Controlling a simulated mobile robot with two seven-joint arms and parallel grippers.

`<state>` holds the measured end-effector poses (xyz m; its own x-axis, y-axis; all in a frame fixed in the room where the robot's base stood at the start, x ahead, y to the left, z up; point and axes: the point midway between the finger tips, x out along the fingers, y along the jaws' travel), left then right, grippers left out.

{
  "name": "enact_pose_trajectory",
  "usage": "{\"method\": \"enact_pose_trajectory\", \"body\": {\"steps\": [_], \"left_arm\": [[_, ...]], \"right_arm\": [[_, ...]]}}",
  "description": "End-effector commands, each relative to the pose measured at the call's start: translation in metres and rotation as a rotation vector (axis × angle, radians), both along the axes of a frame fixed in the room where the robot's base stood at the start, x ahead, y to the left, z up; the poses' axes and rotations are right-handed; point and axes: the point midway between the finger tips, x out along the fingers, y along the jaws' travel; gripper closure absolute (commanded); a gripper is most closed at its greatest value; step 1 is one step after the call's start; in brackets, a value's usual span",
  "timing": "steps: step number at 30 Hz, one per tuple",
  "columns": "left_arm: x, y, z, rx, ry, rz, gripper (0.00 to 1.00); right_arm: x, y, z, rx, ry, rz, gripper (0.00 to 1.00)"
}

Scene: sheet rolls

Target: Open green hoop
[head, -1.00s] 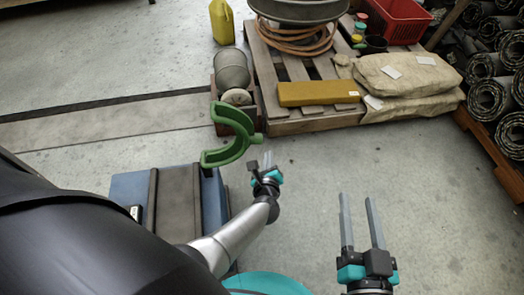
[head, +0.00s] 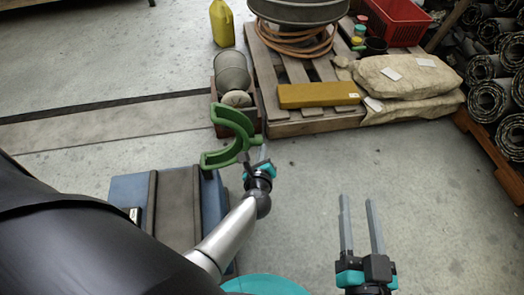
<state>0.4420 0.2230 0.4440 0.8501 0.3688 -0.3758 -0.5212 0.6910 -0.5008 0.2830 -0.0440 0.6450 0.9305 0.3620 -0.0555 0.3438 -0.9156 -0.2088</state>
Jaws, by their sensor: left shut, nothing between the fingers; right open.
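The green hoop (head: 243,125) is a thick C-shaped half ring at the far right corner of a blue box (head: 128,188). Its lower end lies by the box's far edge and its curve bulges to the right. My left gripper (head: 255,152) is shut and empty, with its fingers at the lower right side of the hoop. The fingers overlap the hoop's edge in the picture; I cannot tell if they touch it. My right gripper (head: 359,200) is open and empty above bare floor, well to the right of the hoop.
Rolled sheets (head: 490,98) lie at right. Floor around my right gripper is clear.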

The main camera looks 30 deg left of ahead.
Motion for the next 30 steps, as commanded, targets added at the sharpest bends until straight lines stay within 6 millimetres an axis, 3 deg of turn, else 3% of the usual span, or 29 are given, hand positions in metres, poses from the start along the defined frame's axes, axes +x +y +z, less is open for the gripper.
{"method": "enact_pose_trajectory", "body": {"steps": [8,18,30], "left_arm": [[0.0,0.0,0.003,-0.002,-0.001,0.001,1.0],[-0.003,0.004,0.02,-0.001,-0.001,0.001,1.0],[-0.008,0.011,0.037,-0.001,-0.001,0.002,1.0]], "right_arm": [[0.001,-0.001,-0.002,-0.016,0.028,0.003,0.5],[0.011,-0.013,-0.014,-0.134,0.201,0.009,0.5],[0.009,-0.036,-0.027,-0.263,0.421,0.002,0.5]]}}
